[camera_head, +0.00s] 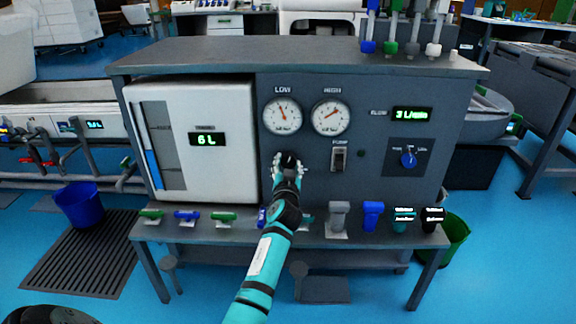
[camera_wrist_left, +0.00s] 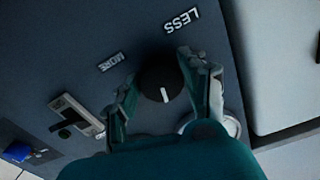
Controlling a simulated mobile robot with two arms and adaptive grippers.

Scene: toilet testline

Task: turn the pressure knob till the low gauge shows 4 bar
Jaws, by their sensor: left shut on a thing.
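The black pressure knob (camera_wrist_left: 160,78) has a white pointer line and sits on the dark panel, with the words LESS and MORE beside it. My left gripper (camera_head: 288,168) is shut on it, one finger on each side, as the left wrist view (camera_wrist_left: 158,82) shows. In the head view the gripper mostly hides the knob. The round white low gauge (camera_head: 282,115) is just above; its red needle points up and slightly left. Its numbers are too small to read. My right gripper is not in view.
The high gauge (camera_head: 330,116) is right of the low one. A pump switch (camera_head: 339,158) and a blue knob (camera_head: 408,158) are further right. A white tank reading 6 L (camera_head: 205,180) stands left. Several coloured valves and fittings line the bench ledge (camera_head: 235,232).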

